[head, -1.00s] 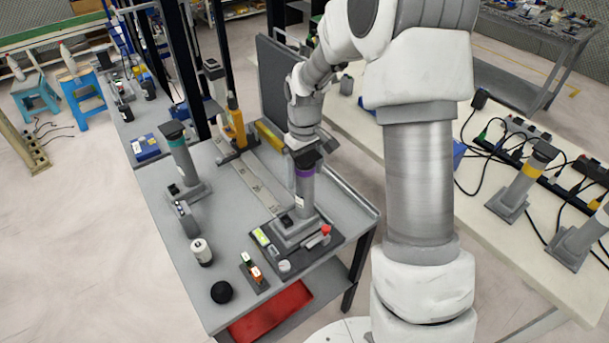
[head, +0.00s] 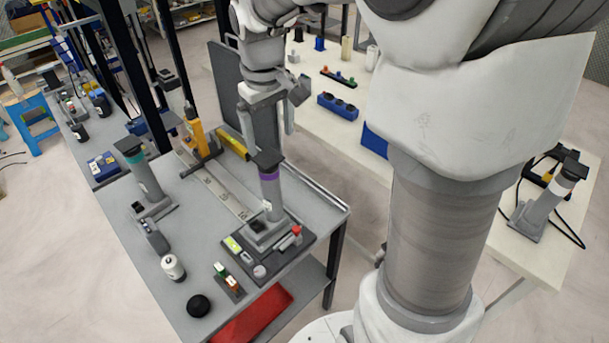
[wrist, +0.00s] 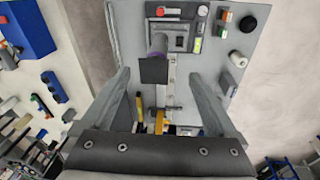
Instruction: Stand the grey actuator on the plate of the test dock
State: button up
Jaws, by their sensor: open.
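A grey actuator with a purple band (head: 269,187) and a dark square top stands upright on the dark plate of the test dock (head: 290,254). In the wrist view, its dark top (wrist: 154,69) shows ahead, between the lines of the two fingers. My gripper (head: 279,138) is open and empty, just above and behind the actuator's top in the head view. In the wrist view, its fingers (wrist: 160,76) are spread wide, with clear space on both sides of the actuator. The actuator's foot is partly hidden in the wrist view.
A teal-banded actuator (head: 146,175) stands at the table's left. A yellow-orange device (head: 199,138) stands at the back. A pale bench (head: 450,210) is to the right.

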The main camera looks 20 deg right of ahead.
jog(key=s+r+m+t, duration=0.1)
jog(key=s+r+t, duration=0.1)
jog(key=s, duration=0.7)
jog(key=s+r+m+t, duration=0.2)
jog(key=s+r, duration=0.1)
jog(key=s, duration=0.7)
jog(key=shift+m, duration=0.3)
